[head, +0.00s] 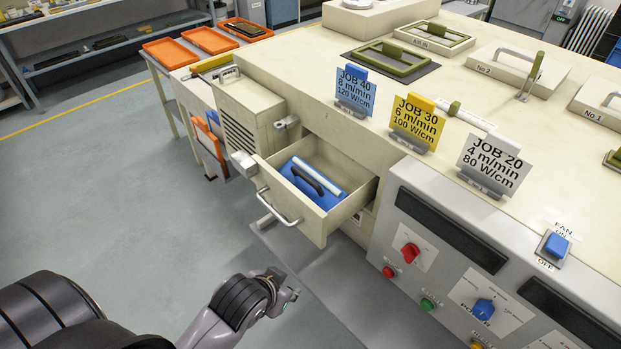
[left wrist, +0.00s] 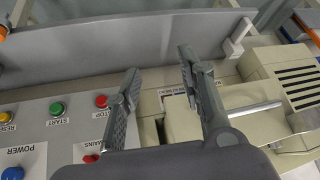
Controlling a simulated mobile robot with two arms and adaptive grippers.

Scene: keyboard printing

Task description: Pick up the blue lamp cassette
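The blue lamp cassette (head: 305,184) lies inside the open drawer (head: 291,207) of the beige machine in the head view. It has a black handle on top and a pale tube along one side. My left gripper (head: 291,292) is in front of and below the drawer, apart from the cassette. In the left wrist view my left gripper (left wrist: 158,82) has its two fingers spread with nothing between them. I cannot make out the cassette in that view. My right gripper is not in view.
A metal bar handle (head: 279,207) juts from the drawer front. A grey control panel (head: 437,267) with knobs and buttons stands right of the drawer. Job cards, including JOB 40 (head: 355,92), stand on the machine top behind it. Open floor (head: 110,190) lies to the left.

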